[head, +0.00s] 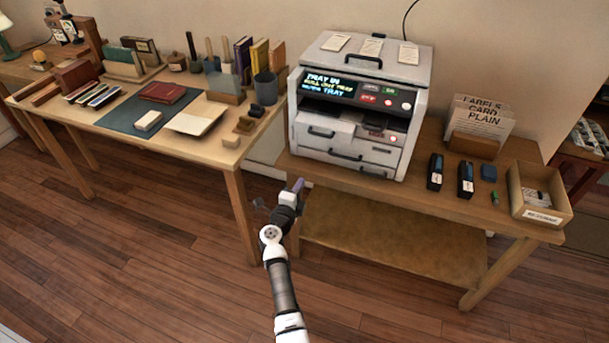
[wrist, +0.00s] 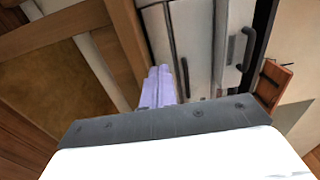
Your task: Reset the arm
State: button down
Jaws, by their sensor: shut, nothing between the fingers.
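My arm reaches up from the bottom middle of the head view. My gripper (head: 298,185) is in front of the left front corner of the printer table, near the gap between the two tables. In the wrist view the purple fingers of my gripper (wrist: 160,72) are together with nothing between them. The grey and white printer (head: 350,170) stands on the table just beyond it. Its drawer fronts and a dark handle (wrist: 248,48) show in the wrist view. I cannot tell the exact distance from the fingers to the table edge.
The printer table (head: 325,176) also carries a label rack (head: 472,146), two dark staplers or similar items and a cardboard box (head: 540,205). The left table (head: 110,125) holds books, a dark mat and tools. The wooden floor (head: 160,260) in front is clear.

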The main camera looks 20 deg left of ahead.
jog(key=shift+s, duration=0.8)
